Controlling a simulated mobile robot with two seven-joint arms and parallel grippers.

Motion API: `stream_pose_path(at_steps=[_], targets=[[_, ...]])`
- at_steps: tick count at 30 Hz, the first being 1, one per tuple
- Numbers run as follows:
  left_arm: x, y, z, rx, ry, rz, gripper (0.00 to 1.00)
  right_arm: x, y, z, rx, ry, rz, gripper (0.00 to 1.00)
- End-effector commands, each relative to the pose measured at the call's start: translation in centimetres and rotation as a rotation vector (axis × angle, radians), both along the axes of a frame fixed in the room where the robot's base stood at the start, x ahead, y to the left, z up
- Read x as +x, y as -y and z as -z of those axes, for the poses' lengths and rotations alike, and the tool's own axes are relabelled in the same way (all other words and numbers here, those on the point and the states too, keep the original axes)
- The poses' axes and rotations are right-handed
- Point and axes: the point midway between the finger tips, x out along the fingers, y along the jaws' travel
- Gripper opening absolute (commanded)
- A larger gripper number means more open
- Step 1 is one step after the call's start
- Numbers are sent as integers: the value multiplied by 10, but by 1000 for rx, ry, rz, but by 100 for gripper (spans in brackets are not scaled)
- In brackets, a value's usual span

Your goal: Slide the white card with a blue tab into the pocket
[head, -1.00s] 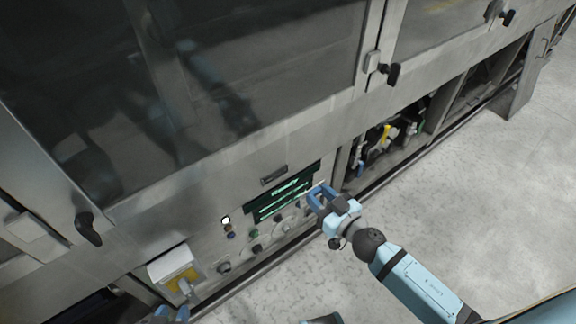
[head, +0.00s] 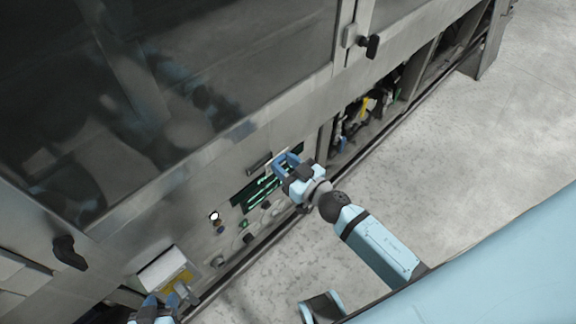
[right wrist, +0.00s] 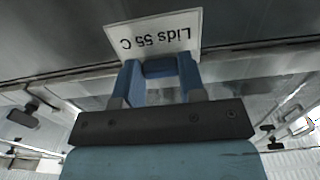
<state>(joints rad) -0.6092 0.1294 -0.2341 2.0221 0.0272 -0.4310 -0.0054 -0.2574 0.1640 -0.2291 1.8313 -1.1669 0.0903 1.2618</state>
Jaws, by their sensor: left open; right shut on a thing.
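The white card (right wrist: 152,36), printed "Lids 55 C" and upside down in the right wrist view, has its blue tab (right wrist: 158,69) between my right fingers. My right gripper (right wrist: 155,82) is shut on it. In the head view, my right gripper (head: 284,163) is at the panel, over the upper right of the green display, and mostly hides the card. A small grey holder (head: 258,164), apparently the pocket, is just left of it; whether the card touches it I cannot tell. My left gripper (head: 156,306) is open at the bottom left, partly cut off.
The green display (head: 257,193) has knobs and buttons below it. A box with a yellow label (head: 167,270) sticks out near my left gripper. Door handles (head: 368,45) protrude from the machine. An open bay with cables (head: 362,112) is to the right. The floor (head: 440,150) is clear.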

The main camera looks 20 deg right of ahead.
Motion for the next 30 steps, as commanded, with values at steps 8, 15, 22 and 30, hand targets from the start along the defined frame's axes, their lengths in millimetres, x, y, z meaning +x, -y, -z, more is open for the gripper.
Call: stream_pose_path(at_steps=[8, 15, 22, 30], targets=[[0, 0, 3, -1, -3, 0, 43, 11, -4, 3, -1, 1, -1, 15], [0, 0, 4, -2, -6, -1, 43, 19, -7, 5, 0, 1, -1, 15], [0, 0, 3, -5, -3, -1, 43, 28, -10, 7, 0, 2, -1, 15], [1, 1, 5, -8, -4, -3, 43, 38, -14, 10, 0, 1, -1, 15]])
